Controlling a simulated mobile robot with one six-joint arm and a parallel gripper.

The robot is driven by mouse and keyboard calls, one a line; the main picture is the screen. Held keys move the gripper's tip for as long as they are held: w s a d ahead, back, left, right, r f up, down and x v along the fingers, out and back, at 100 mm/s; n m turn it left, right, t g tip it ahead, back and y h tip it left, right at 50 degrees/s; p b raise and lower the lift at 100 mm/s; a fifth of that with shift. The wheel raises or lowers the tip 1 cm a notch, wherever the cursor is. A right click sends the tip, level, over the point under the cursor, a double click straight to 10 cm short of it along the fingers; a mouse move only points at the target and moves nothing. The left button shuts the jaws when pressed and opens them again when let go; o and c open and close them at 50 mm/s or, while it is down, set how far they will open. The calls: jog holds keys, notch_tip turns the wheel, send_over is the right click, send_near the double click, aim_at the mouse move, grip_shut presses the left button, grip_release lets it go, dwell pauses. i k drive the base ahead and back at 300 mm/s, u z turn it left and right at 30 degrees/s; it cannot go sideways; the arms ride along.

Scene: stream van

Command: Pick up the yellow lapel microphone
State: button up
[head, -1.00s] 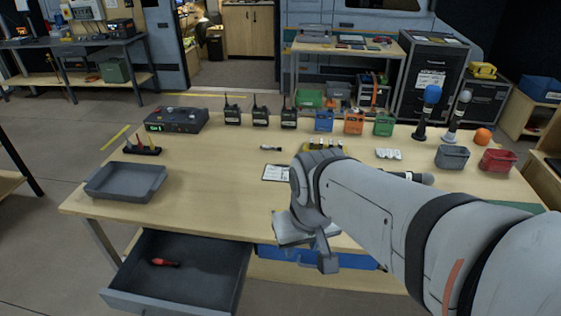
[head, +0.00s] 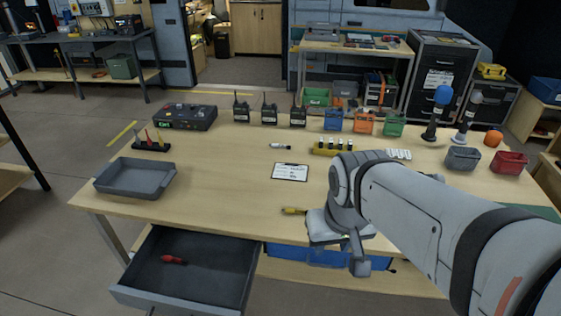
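A small yellow object with a dark end (head: 293,211), which looks like the yellow lapel microphone, lies on the workbench (head: 225,190) near its front edge. It is just left of my gripper (head: 340,238), apart from it in the picture. My gripper hangs at the bench's front edge, pointing down and seen from behind. Its fingertips are not clear, so I cannot tell its opening or whether it holds anything. A black stand (head: 152,147) with several coloured slim pieces stands at the back left.
An open grey drawer (head: 185,292) below holds a red piece (head: 173,260). Several radios (head: 270,113) line the back. The centre-left is clear.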

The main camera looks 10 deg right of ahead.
aim_at(290, 210)
jog(key=z, duration=1.4)
jog(key=k, duration=1.5)
jog(key=u, duration=0.75)
jog(key=i, duration=1.5)
jog(key=u, duration=0.05)
